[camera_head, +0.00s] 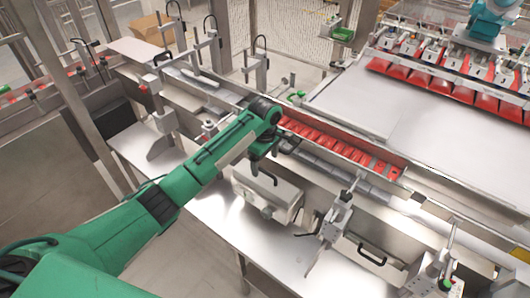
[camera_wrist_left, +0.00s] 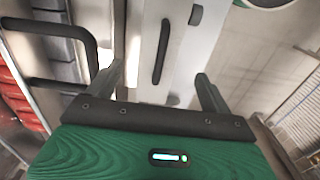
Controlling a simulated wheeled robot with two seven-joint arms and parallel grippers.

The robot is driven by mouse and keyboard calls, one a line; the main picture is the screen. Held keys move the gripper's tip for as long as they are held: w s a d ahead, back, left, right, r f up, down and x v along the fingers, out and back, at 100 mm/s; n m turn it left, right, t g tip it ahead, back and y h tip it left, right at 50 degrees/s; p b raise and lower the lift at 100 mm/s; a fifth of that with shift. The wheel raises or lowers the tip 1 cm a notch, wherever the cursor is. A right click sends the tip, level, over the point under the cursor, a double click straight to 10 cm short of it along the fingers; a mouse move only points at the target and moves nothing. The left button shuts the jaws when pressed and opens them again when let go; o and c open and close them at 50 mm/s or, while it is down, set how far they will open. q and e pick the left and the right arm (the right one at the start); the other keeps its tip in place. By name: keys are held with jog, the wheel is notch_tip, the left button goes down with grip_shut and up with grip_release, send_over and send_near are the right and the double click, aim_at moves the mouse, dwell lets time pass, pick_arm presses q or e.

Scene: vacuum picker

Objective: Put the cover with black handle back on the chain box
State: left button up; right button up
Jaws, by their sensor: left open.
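A grey metal cover (camera_head: 254,180) with a black handle (camera_head: 268,177) is under my left gripper in the head view, at the front side of the machine. In the left wrist view its black handle (camera_wrist_left: 162,52) shows upright on a pale panel, ahead of and between the fingers. My left gripper (camera_head: 268,153) is open and empty, apart from the handle; its two fingers also show in the left wrist view (camera_wrist_left: 160,88). I cannot tell the cover from the chain box beneath it. My right gripper is not in view.
A second black handle (camera_head: 372,255) is on a panel at lower right. Metal clamp brackets (camera_head: 335,220) stand along the machine's edge. A row of red packs (camera_head: 340,145) lies behind. A black loop (camera_wrist_left: 92,48) is left of the fingers. The steel shelf (camera_head: 222,212) has bare room.

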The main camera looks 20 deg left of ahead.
pick_arm(q)
notch_tip(320, 180, up, 6)
jog(key=shift+f+b, duration=0.1)
jog(key=shift+b, duration=0.5)
